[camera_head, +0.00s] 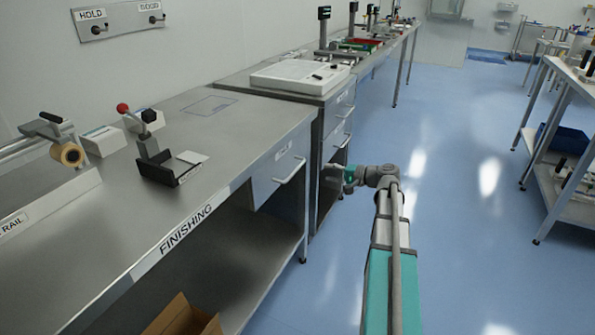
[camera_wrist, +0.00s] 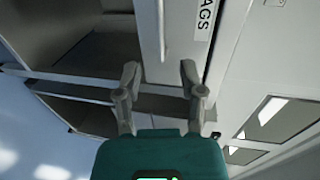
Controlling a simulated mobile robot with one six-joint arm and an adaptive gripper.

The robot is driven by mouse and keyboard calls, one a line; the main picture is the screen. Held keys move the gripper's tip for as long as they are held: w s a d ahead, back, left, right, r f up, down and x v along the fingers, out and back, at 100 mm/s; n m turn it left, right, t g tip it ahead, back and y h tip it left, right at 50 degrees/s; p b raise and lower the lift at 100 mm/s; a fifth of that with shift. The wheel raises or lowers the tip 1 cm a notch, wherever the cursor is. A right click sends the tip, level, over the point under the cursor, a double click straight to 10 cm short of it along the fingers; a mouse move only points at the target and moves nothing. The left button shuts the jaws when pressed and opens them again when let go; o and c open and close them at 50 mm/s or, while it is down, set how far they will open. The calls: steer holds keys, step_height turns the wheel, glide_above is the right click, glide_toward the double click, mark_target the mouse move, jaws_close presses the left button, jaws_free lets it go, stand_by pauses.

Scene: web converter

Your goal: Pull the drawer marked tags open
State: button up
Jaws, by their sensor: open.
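The wrist view shows a pale drawer front (camera_wrist: 182,40) with a label (camera_wrist: 207,18) reading "AGS", its start cut off by the frame edge. A bar handle (camera_wrist: 161,25) runs along that front. My gripper (camera_wrist: 159,72) is open, with one finger on either side of the handle's line, and its fingertips look just short of the handle's near end. I cannot tell their depth apart. In the head view, a drawer (camera_head: 272,178) with a bar handle (camera_head: 291,171) sits shut under the finishing bench; its label is too small to read. My gripper (camera_head: 328,173) is to its right.
The steel finishing bench (camera_head: 215,185) has an open lower shelf with a cardboard box (camera_head: 183,318). A cabinet (camera_head: 338,128) with handled drawers stands just beyond, close to my gripper. The blue floor on the right is clear up to a shelf rack (camera_head: 560,185).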

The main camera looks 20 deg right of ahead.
mark_target(296, 170)
steer(key=b+x, duration=0.2)
steer(key=x, duration=1.1)
steer(key=shift+b, duration=0.3)
